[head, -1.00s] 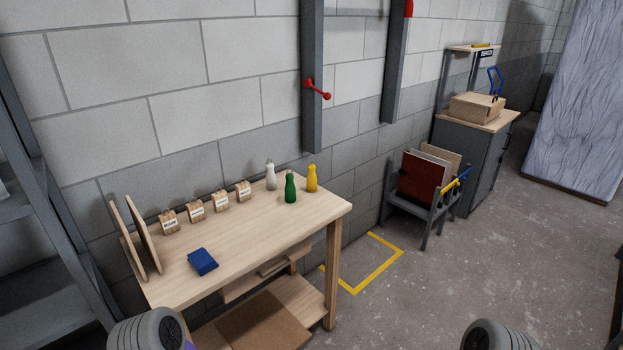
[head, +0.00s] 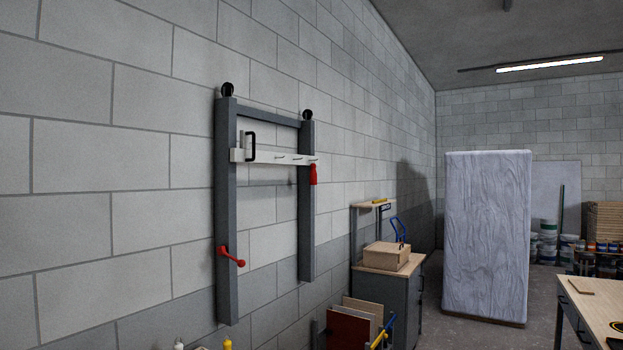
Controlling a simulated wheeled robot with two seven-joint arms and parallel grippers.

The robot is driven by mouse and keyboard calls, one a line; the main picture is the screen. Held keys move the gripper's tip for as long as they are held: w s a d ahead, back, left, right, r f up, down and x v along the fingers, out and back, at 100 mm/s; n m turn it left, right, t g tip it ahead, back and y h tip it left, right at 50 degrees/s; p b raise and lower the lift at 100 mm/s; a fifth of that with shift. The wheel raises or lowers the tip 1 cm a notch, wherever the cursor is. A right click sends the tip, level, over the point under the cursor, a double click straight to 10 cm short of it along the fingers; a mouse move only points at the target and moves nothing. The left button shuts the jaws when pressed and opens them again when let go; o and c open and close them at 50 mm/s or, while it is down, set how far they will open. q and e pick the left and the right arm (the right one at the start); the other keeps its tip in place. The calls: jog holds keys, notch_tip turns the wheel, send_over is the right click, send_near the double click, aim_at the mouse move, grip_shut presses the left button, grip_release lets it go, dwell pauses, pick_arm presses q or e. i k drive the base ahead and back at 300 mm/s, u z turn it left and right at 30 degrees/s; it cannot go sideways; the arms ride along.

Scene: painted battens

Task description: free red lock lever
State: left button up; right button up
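A red lever (head: 231,256) with a round knob sits low on the left grey post (head: 226,200) of a wall-mounted frame. It slants down to the right. A second red piece (head: 313,175) hangs at the right end of a white batten (head: 275,157), against the right grey post (head: 307,230). I cannot tell from the picture which red part is the lock lever. The batten lies across both posts and carries a black handle (head: 251,146) and several small dark hooks. Neither of my grippers is in view.
A grey cabinet (head: 397,292) with a cardboard box (head: 386,257) stands right of the frame. A rack with boards (head: 349,330) is in front of it. A wrapped upright slab (head: 487,235) stands farther back. A workbench (head: 590,305) is at the lower right.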

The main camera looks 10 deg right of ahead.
aim_at(221, 250)
jog(key=k, duration=0.45)
jog(key=z, duration=0.7)
jog(key=i, duration=1)
jog(key=z, duration=0.5)
jog(key=i, duration=2)
jog(key=u, duration=0.95)
jog(key=i, duration=1.25)
jog(key=u, duration=1.25)
